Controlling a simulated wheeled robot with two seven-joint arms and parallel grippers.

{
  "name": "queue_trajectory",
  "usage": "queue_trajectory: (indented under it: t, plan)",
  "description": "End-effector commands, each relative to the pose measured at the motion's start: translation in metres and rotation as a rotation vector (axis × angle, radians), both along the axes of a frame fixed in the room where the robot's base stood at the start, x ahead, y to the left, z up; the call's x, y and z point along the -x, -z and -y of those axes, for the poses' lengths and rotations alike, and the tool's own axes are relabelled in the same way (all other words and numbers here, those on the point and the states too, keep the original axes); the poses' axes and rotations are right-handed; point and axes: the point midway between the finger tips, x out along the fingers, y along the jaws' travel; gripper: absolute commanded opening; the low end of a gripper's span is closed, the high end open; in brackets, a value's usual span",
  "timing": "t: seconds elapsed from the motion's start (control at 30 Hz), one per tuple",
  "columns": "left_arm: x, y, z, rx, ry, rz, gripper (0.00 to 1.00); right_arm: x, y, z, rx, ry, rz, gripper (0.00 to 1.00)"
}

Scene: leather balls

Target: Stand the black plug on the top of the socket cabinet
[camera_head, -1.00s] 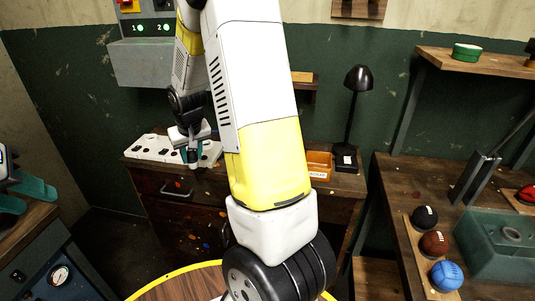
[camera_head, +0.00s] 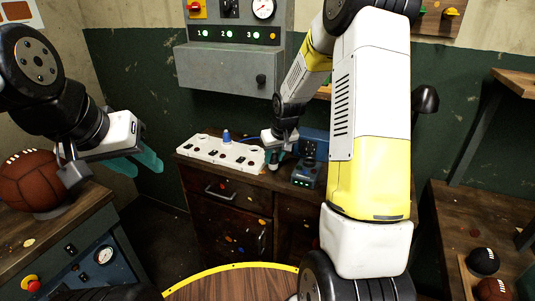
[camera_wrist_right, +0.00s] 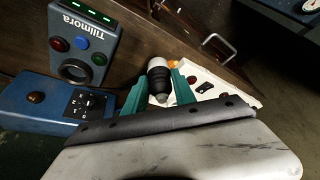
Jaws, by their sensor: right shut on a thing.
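My right gripper (camera_head: 272,158) is at the right end of the white socket strip (camera_head: 190,154), over the top of the wooden drawer cabinet (camera_head: 240,187). In the right wrist view its teal fingers (camera_wrist_right: 160,92) are shut on the black plug (camera_wrist_right: 160,78), which has a pale end. I cannot tell from the frames whether the plug touches the surface below. A blue plug (camera_head: 227,137) stands on the strip. My left gripper (camera_head: 138,162) is open and empty, beside the left bench.
A brown ball (camera_head: 30,182) rests on the left bench. A grey wall panel (camera_head: 230,66) hangs above the cabinet. Black ball (camera_head: 484,260) at right.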

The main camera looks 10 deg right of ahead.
Motion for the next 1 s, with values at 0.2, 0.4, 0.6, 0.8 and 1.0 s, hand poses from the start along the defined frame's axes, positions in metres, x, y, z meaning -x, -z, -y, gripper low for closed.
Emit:
queue_trajectory:
  t: [0.2, 0.4, 0.6, 0.8, 1.0]
  plan:
    - [0.0, 0.0, 0.0, 0.0, 0.0, 0.0, 0.36, -0.019, 0.002, 0.006, 0.0, 0.0, 0.0, 0.0]
    - [0.0, 0.0, 0.0, 0.0, 0.0, 0.0, 0.36, -0.025, 0.021, 0.008, 0.001, -0.002, -0.005, 0.0]
    - [0.0, 0.0, 0.0, 0.0, 0.0, 0.0, 0.36, -0.026, 0.038, 0.008, 0.0, 0.0, 0.0, 0.0]
    - [0.0, 0.0, 0.0, 0.0, 0.0, 0.0, 0.36, -0.026, 0.038, 0.008, 0.0, 0.0, 0.0, 0.0]
    - [0.0, 0.0, 0.0, 0.0, 0.0, 0.0, 0.36, -0.026, 0.04, 0.008, 0.0, 0.0, 0.0, 0.51]
